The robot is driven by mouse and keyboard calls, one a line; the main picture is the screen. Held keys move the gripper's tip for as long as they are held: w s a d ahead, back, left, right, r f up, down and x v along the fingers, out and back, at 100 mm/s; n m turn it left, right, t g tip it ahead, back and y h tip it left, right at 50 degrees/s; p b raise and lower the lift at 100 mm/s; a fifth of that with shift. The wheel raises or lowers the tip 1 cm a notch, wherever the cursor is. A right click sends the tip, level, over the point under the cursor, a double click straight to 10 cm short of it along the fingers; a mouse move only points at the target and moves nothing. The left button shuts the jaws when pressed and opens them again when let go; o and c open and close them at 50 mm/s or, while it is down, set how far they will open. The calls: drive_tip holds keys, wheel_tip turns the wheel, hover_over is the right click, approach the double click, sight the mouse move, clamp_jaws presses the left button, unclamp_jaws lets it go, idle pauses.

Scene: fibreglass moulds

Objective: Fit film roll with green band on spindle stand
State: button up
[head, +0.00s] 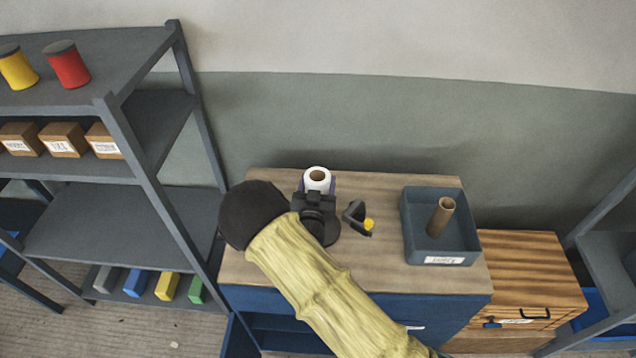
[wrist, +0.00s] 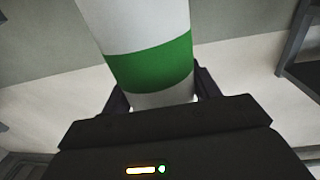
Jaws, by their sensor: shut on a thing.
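The film roll with the green band (wrist: 150,68) is white and stands between my gripper's fingers in the wrist view. In the head view its white top with a brown core (head: 317,177) shows just beyond my gripper (head: 316,190). My gripper is shut on the roll, over the back left part of the wooden-topped bench. The roll's green band is hidden in the head view. A dark rounded shape (head: 330,235) shows beside my wrist; I cannot tell whether it is the spindle stand's base. No spindle is clearly visible, and the roll's lower end is hidden.
A black tape dispenser with a yellow part (head: 357,217) stands right of my gripper. A blue-grey labelled tray (head: 411,245) holds a brown cardboard tube (head: 441,216). The bench top (head: 385,275) is clear in front of the dispenser. Grey shelving (head: 125,130) stands left.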

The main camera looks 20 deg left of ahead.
drive_tip(key=shift+f+b, duration=0.85)
drive_tip(key=shift+f, duration=0.15)
drive_tip(key=shift+f+b, duration=2.8)
drive_tip(key=shift+f, duration=0.05)
drive_tip(key=o, duration=1.3)
drive_tip(key=shift+o, duration=0.2)
drive_tip(key=shift+s, duration=0.1)
drive_tip(key=s+d+b, duration=0.3)
drive_tip(key=s+b, duration=0.2)
drive_tip(key=s, duration=1.2)
